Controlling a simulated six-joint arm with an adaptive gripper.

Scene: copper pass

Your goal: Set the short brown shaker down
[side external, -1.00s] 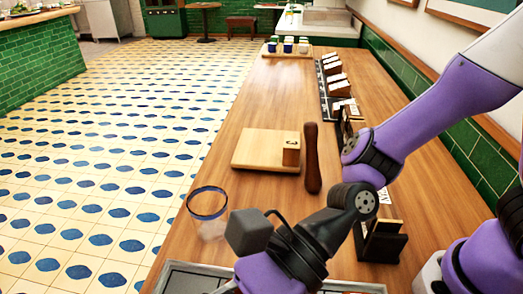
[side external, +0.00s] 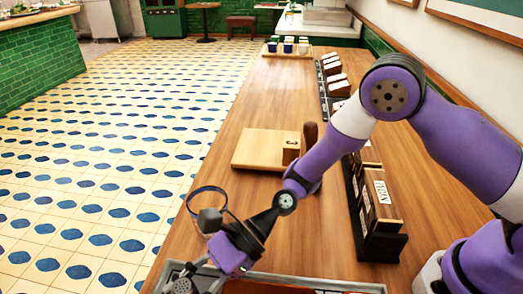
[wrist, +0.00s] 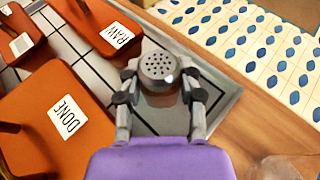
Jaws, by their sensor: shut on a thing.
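In the wrist view, my gripper (wrist: 160,90) is shut on a shaker with a round, grey, perforated lid (wrist: 159,67). One finger is on each side of it. I see it from above, so its body, colour and height are mostly hidden.
Orange-brown boards marked RAW (wrist: 105,28) and DONE (wrist: 50,108) lie on the tray. A wooden board (side external: 258,150) and a rack of labelled blocks (side external: 378,205) are on the counter.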

